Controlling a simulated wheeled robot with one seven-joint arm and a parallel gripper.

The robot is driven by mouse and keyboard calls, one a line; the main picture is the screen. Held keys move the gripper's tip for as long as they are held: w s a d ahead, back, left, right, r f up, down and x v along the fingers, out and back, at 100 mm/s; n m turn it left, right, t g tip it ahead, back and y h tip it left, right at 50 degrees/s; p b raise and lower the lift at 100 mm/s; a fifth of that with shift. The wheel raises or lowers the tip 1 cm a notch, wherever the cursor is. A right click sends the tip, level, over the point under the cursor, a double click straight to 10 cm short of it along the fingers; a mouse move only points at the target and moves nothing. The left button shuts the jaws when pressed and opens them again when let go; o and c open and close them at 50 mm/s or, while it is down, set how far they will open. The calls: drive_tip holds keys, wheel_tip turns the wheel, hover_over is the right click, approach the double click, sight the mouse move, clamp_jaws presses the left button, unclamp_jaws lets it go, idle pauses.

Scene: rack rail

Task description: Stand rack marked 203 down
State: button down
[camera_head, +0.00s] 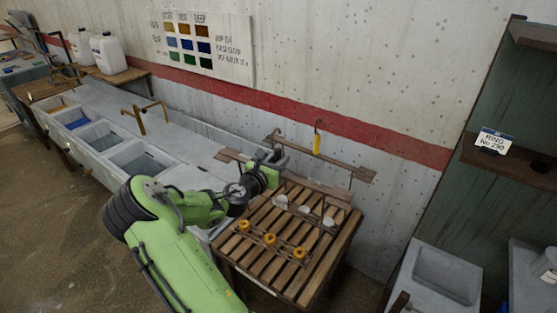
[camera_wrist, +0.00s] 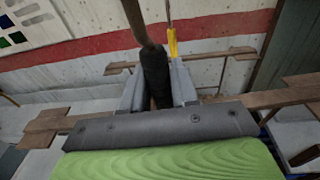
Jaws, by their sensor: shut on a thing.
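My gripper (camera_wrist: 158,88) is shut on a dark sleeve (camera_wrist: 155,70) around a brown upright bar, seen in the wrist view. In the head view, my gripper (camera_head: 272,166) is at the slatted table's back left corner. The held bar appears to belong to a rack, but its lower part is hidden behind my arm. No number 203 is legible, so I cannot tell which rack this is. A yellow tag (camera_head: 317,143) hangs on a hook by the wall behind; it also shows in the wrist view (camera_wrist: 172,43).
The slatted wooden table (camera_head: 291,286) carries several orange-yellow round pieces (camera_head: 270,239) and whitish pieces (camera_head: 304,210). A wooden rail (camera_head: 352,170) runs along the wall. Grey basins (camera_head: 140,158) line the left. A shelf with a "RING No 290" card (camera_head: 494,142) stands right.

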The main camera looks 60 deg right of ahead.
drive_tip(key=f+b, duration=0.3)
drive_tip(key=f, duration=0.1)
drive_tip(key=shift+d+f, duration=0.1)
drive_tip(key=shift+d, duration=0.1)
drive_tip(key=shift+f+b, duration=0.7)
drive_tip(key=shift+f, duration=0.8)
unclamp_jaws()
drive_tip(key=shift+a+f, duration=0.1)
idle(0.3)
drive_tip(key=a, duration=1.2)
drive_tip(key=shift+w+b, duration=0.3)
drive_tip(key=shift+w, duration=0.15)
idle(0.6)
idle(0.4)
